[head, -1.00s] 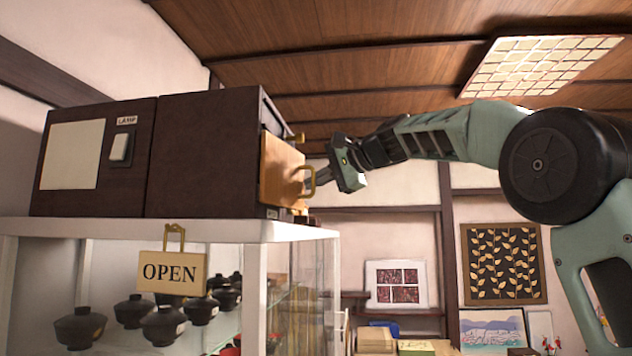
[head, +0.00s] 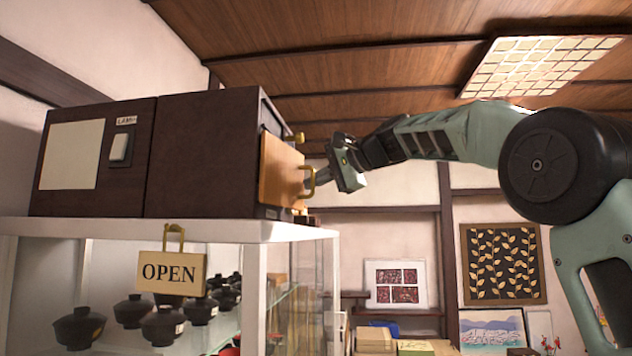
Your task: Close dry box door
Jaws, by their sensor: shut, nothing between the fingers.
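The dry box (head: 203,155) is a dark brown cabinet on top of a white-framed glass case. Its light wooden door (head: 279,172) shows on the right-hand side, seen at a steep angle, with a brass handle (head: 309,183). Whether the door sits flush cannot be told from here. My gripper (head: 318,181) is at the right of the door, close to the handle. Its fingers are shut and empty, and partly hidden behind its own body. Whether they touch the door is unclear.
A glass case (head: 262,234) stands below with several black lidded bowls. An OPEN sign (head: 171,273) hangs on its front edge. A dark box with a switch (head: 96,160) is left of the dry box.

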